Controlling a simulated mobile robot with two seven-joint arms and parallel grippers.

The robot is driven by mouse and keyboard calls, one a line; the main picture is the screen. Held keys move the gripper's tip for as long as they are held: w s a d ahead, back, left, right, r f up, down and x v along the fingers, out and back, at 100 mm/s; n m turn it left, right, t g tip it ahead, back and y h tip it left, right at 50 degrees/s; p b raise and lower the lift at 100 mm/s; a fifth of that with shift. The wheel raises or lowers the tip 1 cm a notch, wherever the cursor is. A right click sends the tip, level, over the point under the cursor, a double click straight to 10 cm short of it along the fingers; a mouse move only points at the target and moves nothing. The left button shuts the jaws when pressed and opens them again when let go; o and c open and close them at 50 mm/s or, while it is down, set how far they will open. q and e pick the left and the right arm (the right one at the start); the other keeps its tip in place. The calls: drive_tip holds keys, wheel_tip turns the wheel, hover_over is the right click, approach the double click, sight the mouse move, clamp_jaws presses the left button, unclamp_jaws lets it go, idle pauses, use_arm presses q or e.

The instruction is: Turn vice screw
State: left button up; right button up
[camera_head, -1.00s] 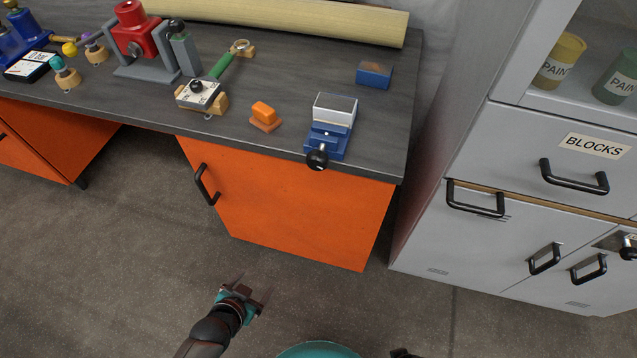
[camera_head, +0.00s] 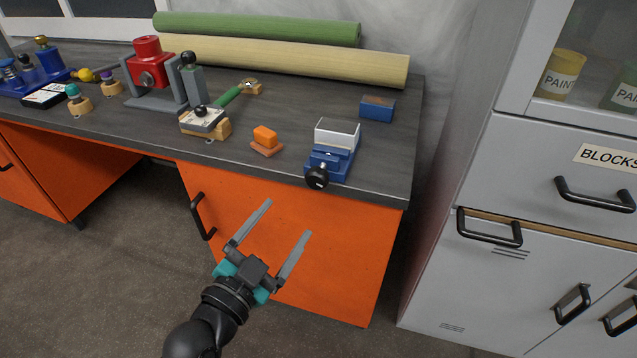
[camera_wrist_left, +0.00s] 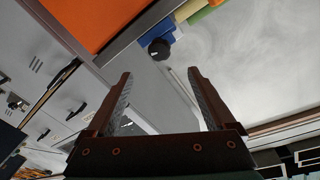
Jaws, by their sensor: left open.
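The blue vice (camera_head: 334,160) with pale grey jaws sits at the front right edge of the dark workbench. Its screw ends in a round black knob (camera_head: 317,178) that overhangs the bench edge. My left gripper (camera_head: 285,221) is open and empty, below and to the left of the knob, in front of the orange cabinet door. In the left wrist view the knob (camera_wrist_left: 159,49) shows beyond and above the two spread fingers (camera_wrist_left: 158,85), apart from them. My right gripper is not in view.
An orange block (camera_head: 265,137), a small blue box (camera_head: 377,108) and a gauge on a wooden block (camera_head: 205,121) stand on the workbench (camera_head: 290,180). The cabinet door handle (camera_head: 201,215) sticks out left of my gripper. Grey drawers (camera_head: 560,160) stand right.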

sight(314, 183)
use_arm(q)
drive_tip(key=b+x, duration=0.3)
drive_tip(key=x, duration=0.9)
drive_tip(key=shift+w+d+f, duration=0.1)
drive_tip(key=shift+w, duration=0.1)
drive_tip(key=shift+w+d, duration=0.2)
drive_tip(key=shift+w, duration=0.25)
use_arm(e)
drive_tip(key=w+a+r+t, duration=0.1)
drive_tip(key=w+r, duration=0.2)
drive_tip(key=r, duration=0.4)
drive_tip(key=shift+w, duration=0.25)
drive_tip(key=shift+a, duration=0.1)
use_arm(q)
drive_tip(key=c, duration=1.4)
